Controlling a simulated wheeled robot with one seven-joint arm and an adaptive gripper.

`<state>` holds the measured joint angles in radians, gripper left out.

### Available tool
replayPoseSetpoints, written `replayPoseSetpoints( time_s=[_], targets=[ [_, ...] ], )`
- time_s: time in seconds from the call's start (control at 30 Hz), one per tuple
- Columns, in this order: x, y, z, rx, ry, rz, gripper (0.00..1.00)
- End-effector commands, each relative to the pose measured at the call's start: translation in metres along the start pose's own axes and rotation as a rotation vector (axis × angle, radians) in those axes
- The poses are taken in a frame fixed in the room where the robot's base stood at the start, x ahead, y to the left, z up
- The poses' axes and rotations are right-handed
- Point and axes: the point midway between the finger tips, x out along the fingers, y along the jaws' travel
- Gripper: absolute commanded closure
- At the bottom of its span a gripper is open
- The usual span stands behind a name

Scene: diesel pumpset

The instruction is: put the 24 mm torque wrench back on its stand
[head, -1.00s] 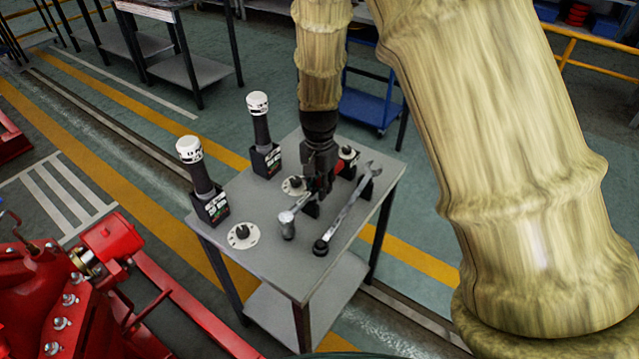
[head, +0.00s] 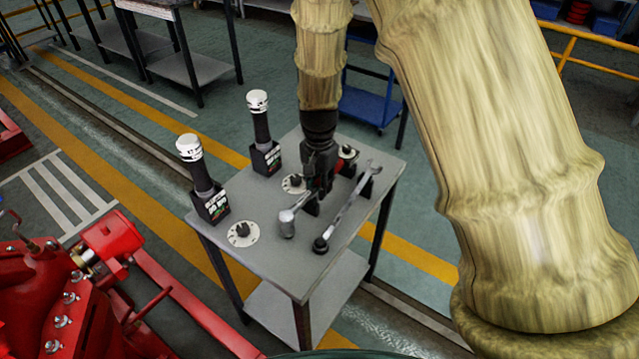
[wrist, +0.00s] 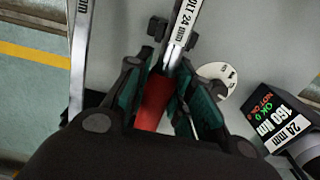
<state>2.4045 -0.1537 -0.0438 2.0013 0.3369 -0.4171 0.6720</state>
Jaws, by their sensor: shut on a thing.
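The 24 mm torque wrench has a silver shaft marked 24 mm (wrist: 182,28) and a red handle. Its silver head (head: 287,224) points to the front left over the grey table (head: 268,262). My gripper (wrist: 160,72) is shut on the red handle; in the head view my gripper (head: 319,178) is low over the table. Black fork-like prongs of the stand (wrist: 156,28) flank the shaft in the wrist view, and a black support (head: 312,207) shows beside it in the head view. Whether the shaft rests fully in the stand I cannot tell.
A long silver spanner (head: 347,208) lies on black supports just right of the wrench. Two black tools with white tops (head: 202,178) (head: 262,130) stand on the left. A white dial disc (head: 243,234) lies at the front left. A red engine (head: 50,290) is beyond the table's left.

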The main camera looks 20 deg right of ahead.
Motion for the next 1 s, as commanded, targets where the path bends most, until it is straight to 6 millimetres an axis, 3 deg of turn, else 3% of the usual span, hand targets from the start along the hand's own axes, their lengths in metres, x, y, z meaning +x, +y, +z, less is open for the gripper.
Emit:
replayPoseSetpoints(
  time_s=[1.0],
  targets=[
    [0.014, -0.001, 0.0, 0.0, 0.001, -0.001, 1.0]
  ],
)
